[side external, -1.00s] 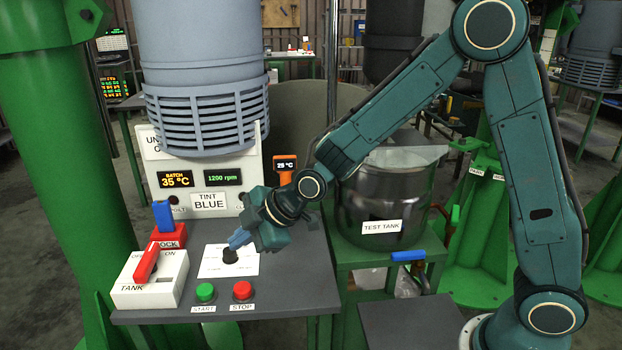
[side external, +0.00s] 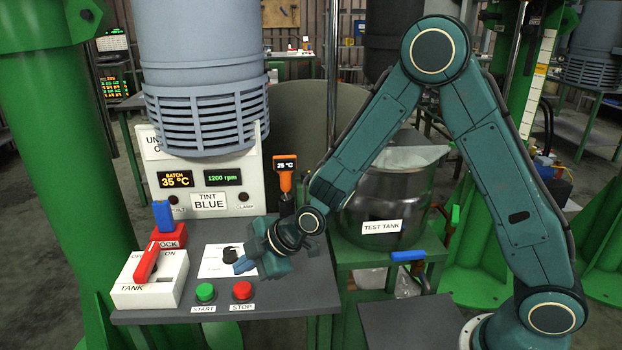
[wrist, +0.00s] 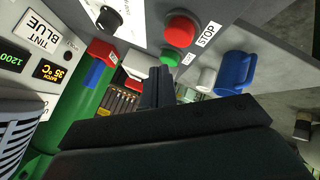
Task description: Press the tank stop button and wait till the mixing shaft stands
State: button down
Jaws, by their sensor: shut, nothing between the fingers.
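The red stop button (side external: 242,290), labelled STOP, sits on the grey panel top (side external: 300,285), right of the green start button (side external: 205,291). My gripper (side external: 243,266) is shut and empty, above and just behind the stop button, apart from it. In the wrist view the red stop button (wrist: 181,30) and green start button (wrist: 169,58) show beyond my shut fingers (wrist: 157,88). The speed display (side external: 223,177) reads 1200 rpm. I cannot identify the mixing shaft.
A black knob (side external: 230,255) on a white plate is left of my gripper. The tank switch (side external: 150,280) with its red lever and a red lock block (side external: 170,236) stand further left. The test tank (side external: 385,190) and an orange thermometer (side external: 286,178) are behind to the right.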

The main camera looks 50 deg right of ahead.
aim_at(240, 286)
jog(key=shift+f, duration=1.1)
jog(key=shift+f, duration=1.3)
dwell(2.8)
jog(key=shift+r, duration=0.1)
dwell(0.4)
jog(key=shift+r, duration=1.2)
jog(key=shift+r, duration=0.1)
jog(key=shift+r, duration=2.45)
